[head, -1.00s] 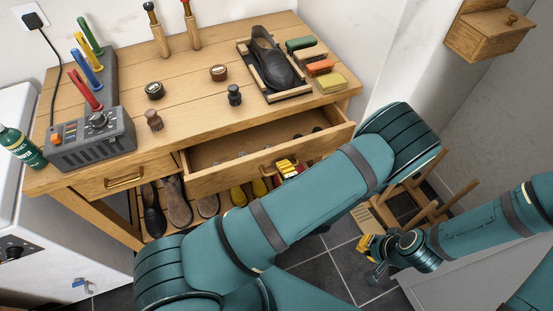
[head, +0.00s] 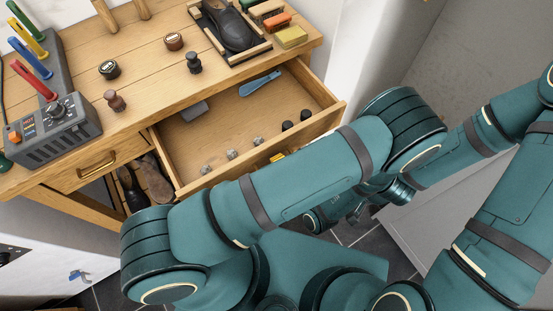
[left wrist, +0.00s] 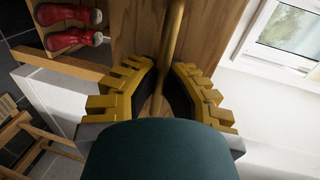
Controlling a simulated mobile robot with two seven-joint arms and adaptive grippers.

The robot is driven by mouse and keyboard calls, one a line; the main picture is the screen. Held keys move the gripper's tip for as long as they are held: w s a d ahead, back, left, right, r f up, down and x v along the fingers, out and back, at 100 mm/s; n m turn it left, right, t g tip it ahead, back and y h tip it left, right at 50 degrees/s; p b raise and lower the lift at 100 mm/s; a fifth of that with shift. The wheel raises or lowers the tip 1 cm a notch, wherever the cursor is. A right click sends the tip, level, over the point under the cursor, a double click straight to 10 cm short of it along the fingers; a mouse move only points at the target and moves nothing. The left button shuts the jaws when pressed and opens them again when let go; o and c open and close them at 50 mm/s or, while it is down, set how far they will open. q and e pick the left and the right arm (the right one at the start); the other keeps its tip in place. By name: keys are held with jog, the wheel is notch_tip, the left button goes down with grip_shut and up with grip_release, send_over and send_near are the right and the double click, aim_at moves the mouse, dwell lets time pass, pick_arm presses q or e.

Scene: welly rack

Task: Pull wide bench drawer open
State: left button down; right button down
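The wide bench drawer (head: 225,125) is pulled far out of the wooden bench, and its inside is in plain view. In the head view my left arm covers most of its front and handle. Only a bit of my left gripper's yellow fingers (head: 277,157) shows there, at the drawer front. In the left wrist view the yellow fingers of my left gripper (left wrist: 160,88) are closed around the bar handle (left wrist: 175,40), one on each side. My right gripper (head: 352,212) is low behind my left arm, and its fingers are hidden.
The drawer holds a blue tool (head: 260,84), a grey block (head: 195,111) and several small knobs. A narrow drawer (head: 100,168) to the left is shut. A dark shoe (head: 228,27), tins and a control box (head: 52,130) stand on the bench top. A grey cabinet (head: 415,225) is at the right.

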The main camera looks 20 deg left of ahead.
pick_arm(q)
jog(key=c, duration=1)
grip_release()
jog(key=shift+c, duration=0.2)
notch_tip(320, 180, up, 10)
jog(key=shift+r, duration=0.1)
jog(key=shift+s+d, duration=0.1)
